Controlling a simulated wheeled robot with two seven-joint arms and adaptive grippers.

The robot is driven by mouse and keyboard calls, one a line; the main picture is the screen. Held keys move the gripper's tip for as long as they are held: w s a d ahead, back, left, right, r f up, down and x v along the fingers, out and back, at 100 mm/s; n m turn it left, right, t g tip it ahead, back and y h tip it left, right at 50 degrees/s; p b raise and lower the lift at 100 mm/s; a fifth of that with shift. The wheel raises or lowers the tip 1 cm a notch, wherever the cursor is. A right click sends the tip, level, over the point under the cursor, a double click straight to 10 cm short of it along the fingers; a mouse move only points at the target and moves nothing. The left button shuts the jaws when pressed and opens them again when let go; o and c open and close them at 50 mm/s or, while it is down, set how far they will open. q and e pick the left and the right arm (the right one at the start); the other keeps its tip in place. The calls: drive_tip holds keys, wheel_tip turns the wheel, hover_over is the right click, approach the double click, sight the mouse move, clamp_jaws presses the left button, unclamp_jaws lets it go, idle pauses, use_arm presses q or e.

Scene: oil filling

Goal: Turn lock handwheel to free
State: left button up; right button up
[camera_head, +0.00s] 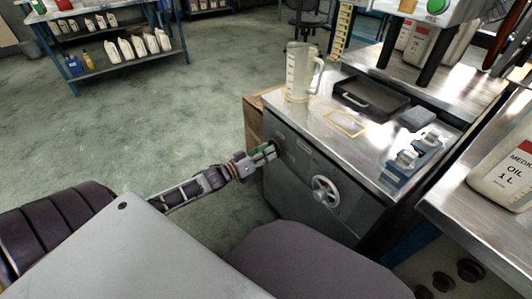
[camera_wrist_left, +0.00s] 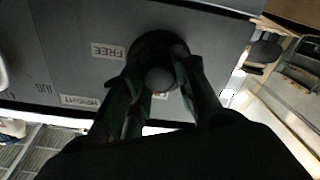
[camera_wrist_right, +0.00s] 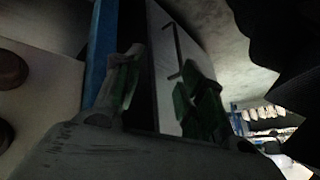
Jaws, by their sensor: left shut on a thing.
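A dark round handwheel (camera_wrist_left: 150,44) sits on the grey front of the metal cabinet (camera_head: 300,185), beside a label reading FREE (camera_wrist_left: 107,50). My left gripper (camera_head: 268,153) reaches the front's upper left. In the left wrist view its fingers (camera_wrist_left: 158,76) are shut on the dark handwheel, one on each side, with a round grey hub between them. Its rim is partly hidden by the fingers, and its turn position cannot be told. A second, silver spoked handwheel (camera_head: 326,191) is to the right, apart from the gripper. My right gripper (camera_wrist_right: 160,85) is open and looks empty.
On the cabinet top stand a clear jug (camera_head: 299,75), a black tray (camera_head: 371,96) and a blue-and-white fixture (camera_head: 409,160). An oil bottle (camera_head: 506,165) stands on the right bench. A shelf of bottles (camera_head: 115,45) is at back left. The floor between is clear.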

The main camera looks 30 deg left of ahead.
drive_tip(key=shift+r, duration=0.15)
drive_tip(key=s+d+r+n+g+h+p, duration=0.1)
drive_tip(key=d+r+p, duration=0.1)
drive_tip(key=r+p, duration=0.35)
drive_tip(key=s+d+r+g+h+p, duration=0.1)
drive_tip(key=d+r+g+p, duration=0.1)
drive_tip(key=r, duration=0.7)
use_arm(q)
drive_tip(key=shift+d+m+p, duration=0.2)
drive_tip(key=shift+m+p, duration=1.75)
drive_tip(key=shift+m, duration=7.15)
use_arm(e)
drive_tip(key=shift+g+h, duration=0.5)
drive_tip(key=shift+g, duration=0.1)
drive_tip(key=shift+s+d+f, duration=0.1)
drive_tip(key=shift+d+f, duration=0.05)
drive_tip(key=shift+f, duration=0.8)
drive_tip(key=shift+d+f, duration=0.2)
drive_tip(key=shift+f, duration=0.75)
drive_tip(key=shift+s+d+f, duration=0.1)
drive_tip(key=shift+d+f, duration=0.05)
drive_tip(key=shift+f, duration=0.8)
use_arm(q)
drive_tip(key=shift+f, duration=0.1)
use_arm(e)
drive_tip(key=shift+w, duration=0.15)
use_arm(q)
drive_tip(key=o, duration=1)
